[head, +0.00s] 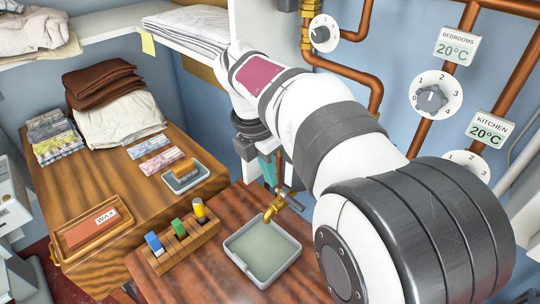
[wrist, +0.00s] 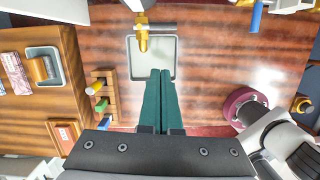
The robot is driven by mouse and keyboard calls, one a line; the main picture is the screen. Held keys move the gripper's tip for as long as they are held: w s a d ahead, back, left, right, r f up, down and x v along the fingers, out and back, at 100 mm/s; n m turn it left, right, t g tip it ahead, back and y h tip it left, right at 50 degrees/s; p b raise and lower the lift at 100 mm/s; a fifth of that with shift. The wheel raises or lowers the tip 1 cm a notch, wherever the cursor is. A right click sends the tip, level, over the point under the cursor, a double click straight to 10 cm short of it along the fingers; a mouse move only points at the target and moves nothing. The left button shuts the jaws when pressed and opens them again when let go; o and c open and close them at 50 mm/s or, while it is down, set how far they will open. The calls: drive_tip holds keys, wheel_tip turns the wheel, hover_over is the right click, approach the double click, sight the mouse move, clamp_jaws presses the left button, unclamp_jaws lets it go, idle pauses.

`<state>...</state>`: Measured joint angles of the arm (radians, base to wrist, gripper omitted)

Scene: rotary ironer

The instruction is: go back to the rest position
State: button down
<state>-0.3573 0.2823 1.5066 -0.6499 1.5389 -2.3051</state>
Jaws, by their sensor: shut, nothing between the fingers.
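My gripper (wrist: 160,74) has two dark green fingers, pressed together with nothing between them. In the wrist view the fingertips overlap the near part of a grey square basin (wrist: 133,57). In the head view the gripper (head: 270,178) shows only partly, pointing down behind the brass tap; my white arm hides some of it. It hangs above the back of the wooden counter, near the wall. I cannot tell its exact height.
A brass tap (head: 276,206) stands over the basin (head: 290,262). A wooden rack (head: 202,243) with coloured pegs is left of it. A side table (head: 112,185) carries folded cloths (head: 118,118) and a wax tray (head: 70,240). Copper pipes (head: 374,75) and dials (head: 433,97) line the wall.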

drive_tip(key=s+d+f+m+g+y, duration=0.1)
drive_tip(key=s+d+f+m, duration=0.2)
drive_tip(key=s+m, duration=1)
drive_tip(key=s+d+f+m+y, duration=0.2)
drive_tip(key=s+d+f+m, duration=0.1)
drive_tip(key=s+m, duration=1)
drive_tip(key=f+m, duration=0.1)
drive_tip(key=m, duration=0.4)
drive_tip(key=shift+s+d+g+y, duration=0.3)
drive_tip(key=shift+s+d+g, duration=0.05)
drive_tip(key=shift+s+g, duration=0.05)
